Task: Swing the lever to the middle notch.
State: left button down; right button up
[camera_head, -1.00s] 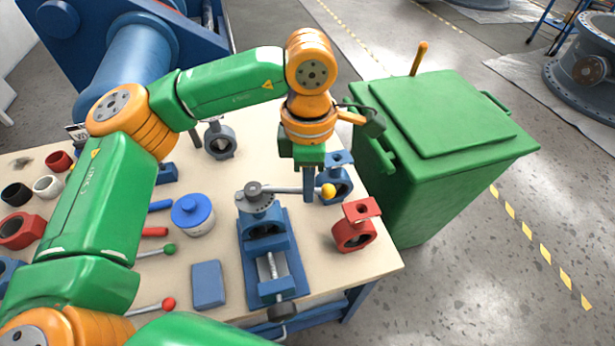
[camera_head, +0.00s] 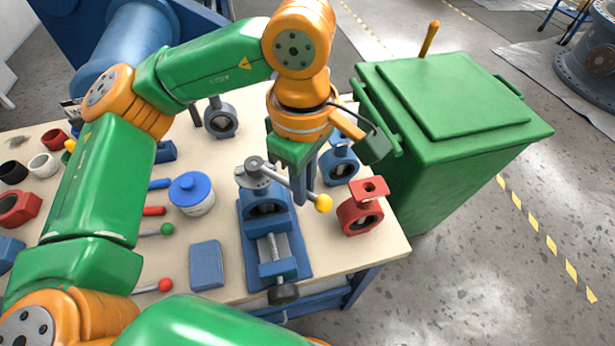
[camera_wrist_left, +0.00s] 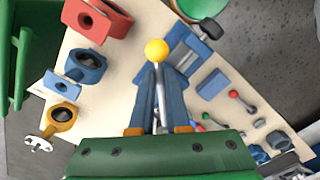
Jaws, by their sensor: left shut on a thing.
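The lever (camera_head: 282,178) is a grey metal rod with a yellow ball (camera_head: 324,203) at its end. It pivots on a grey notched plate (camera_head: 254,177) on top of a valve held in a blue vise (camera_head: 253,243). In the head view the lever points right and toward the front. My left gripper (camera_head: 302,196) comes down from above and is shut on the rod, just short of the ball. In the left wrist view the rod runs between the fingers (camera_wrist_left: 158,82), with the ball (camera_wrist_left: 157,50) beyond their tips. I cannot make out the separate notches.
A red valve body (camera_head: 360,212) stands right of the ball, and a blue one (camera_head: 340,164) stands behind the gripper. A blue-lidded jar (camera_head: 191,193) and a blue block (camera_head: 206,265) are left of the vise. A green bin (camera_head: 440,120) stands beyond the table's right edge.

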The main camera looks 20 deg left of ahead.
pick_arm(q)
jog(key=c, duration=0.8)
grip_release()
jog(key=shift+d, duration=0.15)
notch_tip(320, 180, up, 7)
jog(key=p, duration=0.6)
jog(key=shift+r, duration=0.15)
